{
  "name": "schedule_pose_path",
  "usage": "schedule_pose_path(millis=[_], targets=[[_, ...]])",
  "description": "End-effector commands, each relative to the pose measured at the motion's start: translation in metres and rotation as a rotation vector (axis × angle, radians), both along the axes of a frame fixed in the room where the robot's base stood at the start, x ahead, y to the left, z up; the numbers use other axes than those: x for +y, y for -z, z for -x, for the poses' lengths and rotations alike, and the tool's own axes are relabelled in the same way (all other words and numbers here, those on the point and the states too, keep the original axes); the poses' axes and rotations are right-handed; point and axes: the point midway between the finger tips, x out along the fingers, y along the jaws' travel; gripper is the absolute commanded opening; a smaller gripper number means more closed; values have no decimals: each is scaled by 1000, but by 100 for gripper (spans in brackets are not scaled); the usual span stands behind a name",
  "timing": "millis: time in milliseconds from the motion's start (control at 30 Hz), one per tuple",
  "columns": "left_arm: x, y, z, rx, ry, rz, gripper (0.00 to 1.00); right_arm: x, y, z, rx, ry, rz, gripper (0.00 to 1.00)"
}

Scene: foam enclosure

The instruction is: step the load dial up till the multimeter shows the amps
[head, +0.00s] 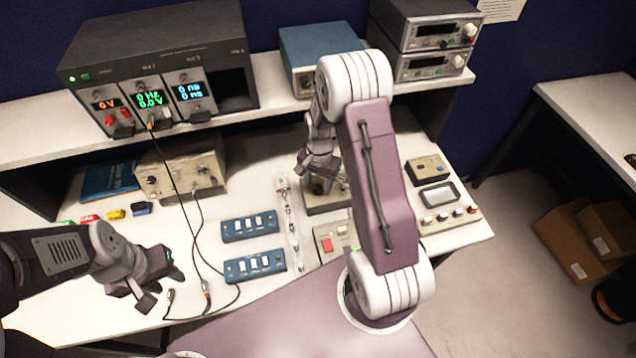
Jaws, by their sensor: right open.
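The rack of instrument modules (160,70) stands on the shelf at upper left. Its red display (106,104) reads 0 V, the green one (150,99) 0 Hz and 0.0 V, and the blue one (189,92) zeros. I cannot tell which unit is the multimeter. My right gripper (318,172) is open, pointing down over a box (328,203) on the bench. The gripper and arm hide much of this box, and I cannot make out the load dial.
Two blue switch boxes (249,226) (255,265) lie mid-bench. Black leads (181,215) run from the rack down to the bench near my left gripper. A beige box (181,174) with knobs stands behind. A panel with a grey screen (438,195) lies right of my arm.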

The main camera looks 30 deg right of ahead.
Motion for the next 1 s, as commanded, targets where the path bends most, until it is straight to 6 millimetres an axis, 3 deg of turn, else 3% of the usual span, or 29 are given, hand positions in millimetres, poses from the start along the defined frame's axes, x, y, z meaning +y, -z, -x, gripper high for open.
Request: schedule_pose_path(millis=[267,467,767,1000], targets=[[0,0,0,0,0,0,36,0,4,0,0,-1,0,48],[0,0,0,0,0,0,36,0,4,0,-1,-1,1,0],[0,-1,0,0,0,0,36,0,4,-1,-2,23,1,0],[0,-5,0,0,0,0,36,0,3,-1,-3,150,1,0]])
